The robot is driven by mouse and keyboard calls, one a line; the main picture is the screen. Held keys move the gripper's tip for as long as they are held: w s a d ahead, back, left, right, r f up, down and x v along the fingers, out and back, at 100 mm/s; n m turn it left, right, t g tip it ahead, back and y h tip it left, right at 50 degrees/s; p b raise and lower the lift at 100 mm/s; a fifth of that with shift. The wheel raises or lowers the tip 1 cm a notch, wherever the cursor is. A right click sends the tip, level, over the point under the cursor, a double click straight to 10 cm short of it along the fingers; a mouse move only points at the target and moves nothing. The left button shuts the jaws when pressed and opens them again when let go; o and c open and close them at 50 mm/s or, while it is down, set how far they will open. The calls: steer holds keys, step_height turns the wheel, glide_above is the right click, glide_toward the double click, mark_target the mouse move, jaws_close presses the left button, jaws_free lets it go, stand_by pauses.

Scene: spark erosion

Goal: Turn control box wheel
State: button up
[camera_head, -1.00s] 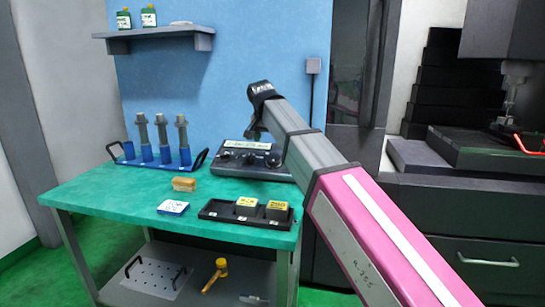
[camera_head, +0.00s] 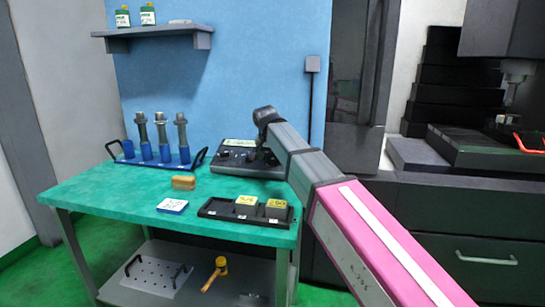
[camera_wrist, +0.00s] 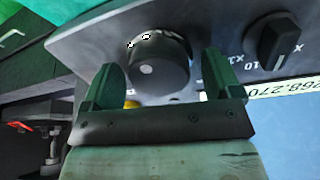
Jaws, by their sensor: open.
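The control box (camera_head: 236,160) is a dark grey panel at the back of the green table. In the wrist view its face (camera_wrist: 210,30) carries a round black wheel (camera_wrist: 160,62) with a pale dot on its front. My gripper (camera_wrist: 165,75) is open, with one finger on each side of the wheel. I cannot tell whether the fingers touch it. In the head view my arm covers the right part of the box, and my gripper's fingertips are hidden there.
A second black selector knob (camera_wrist: 279,40) sits right of the wheel in the wrist view. On the green table (camera_head: 110,192) are a blue rack (camera_head: 150,160) with several tool holders, a tan block (camera_head: 183,183), a white-and-blue card (camera_head: 172,206) and a black tray (camera_head: 222,213).

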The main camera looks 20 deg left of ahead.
steer(key=c, duration=0.9)
steer(key=shift+n, duration=0.3)
steer(key=n, duration=0.4)
steer(key=shift+n, duration=0.3)
steer(key=n, duration=0.5)
steer(key=shift+s+n, duration=0.1)
steer(key=shift+n, duration=0.2)
steer(key=n, duration=0.5)
steer(key=shift+t+y, duration=0.3)
steer(key=n, duration=0.6)
